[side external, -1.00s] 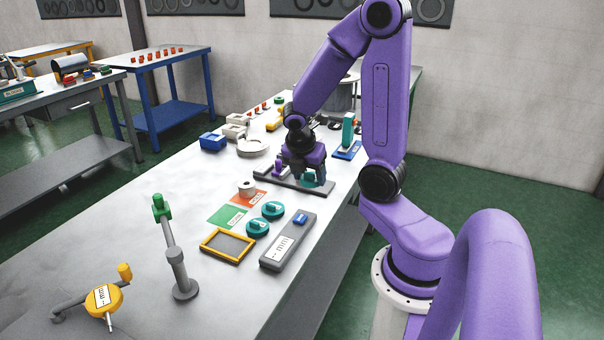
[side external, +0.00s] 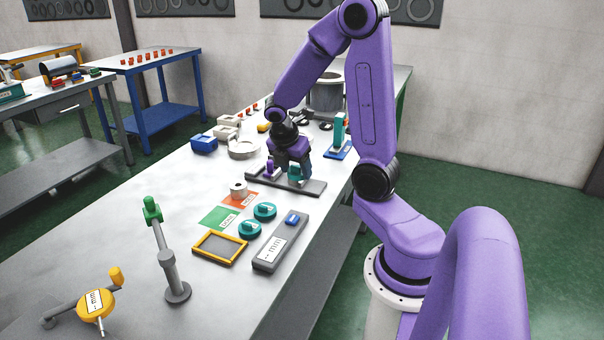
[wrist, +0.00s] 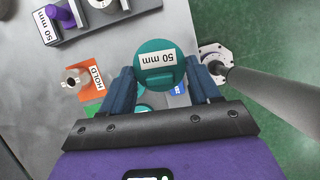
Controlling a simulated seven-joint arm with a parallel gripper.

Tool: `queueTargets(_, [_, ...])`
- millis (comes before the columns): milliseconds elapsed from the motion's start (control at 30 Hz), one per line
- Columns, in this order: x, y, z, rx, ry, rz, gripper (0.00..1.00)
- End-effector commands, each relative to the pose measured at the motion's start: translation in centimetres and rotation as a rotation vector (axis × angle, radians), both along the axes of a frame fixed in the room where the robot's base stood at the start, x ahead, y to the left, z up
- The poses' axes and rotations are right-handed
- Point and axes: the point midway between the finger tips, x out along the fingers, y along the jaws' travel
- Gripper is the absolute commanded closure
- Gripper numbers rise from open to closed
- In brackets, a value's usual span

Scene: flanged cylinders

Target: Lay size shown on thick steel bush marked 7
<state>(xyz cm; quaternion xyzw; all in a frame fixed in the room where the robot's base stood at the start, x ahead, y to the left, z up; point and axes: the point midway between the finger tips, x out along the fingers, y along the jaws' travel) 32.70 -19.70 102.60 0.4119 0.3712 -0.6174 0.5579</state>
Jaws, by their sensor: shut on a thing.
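My gripper (side external: 292,168) is shut on a round teal gauge (wrist: 158,46) labelled "50 mm", which sits between the two blue fingers in the wrist view. In the side view the gauge (side external: 295,174) is at the right part of the dark rack (side external: 314,188); I cannot tell if it still touches the rack. A purple gauge (side external: 269,167) stands at the rack's left, beside a "50 mm" label in the wrist view. A grey steel bush (side external: 238,189) stands on the orange card (wrist: 91,77) reading "HOLD". No 7 is readable on it.
A green card (side external: 217,217), two teal caps (side external: 264,211), a yellow-framed tray (side external: 219,248) and a grey device (side external: 281,242) with a blue button lie in front of the rack. A green-topped stand (side external: 168,262) and a yellow dial gauge (side external: 97,302) are nearer.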

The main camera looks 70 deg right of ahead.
Motion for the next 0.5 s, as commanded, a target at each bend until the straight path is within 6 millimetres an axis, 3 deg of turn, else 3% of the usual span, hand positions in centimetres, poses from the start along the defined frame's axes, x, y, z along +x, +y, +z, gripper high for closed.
queueTargets(200, [4.3,-4.9,-0.6,-0.002,0.002,-0.161,0.67])
queueTargets(500, [7.4,-11.7,-2.3,0.002,0.002,-0.341,0.67])
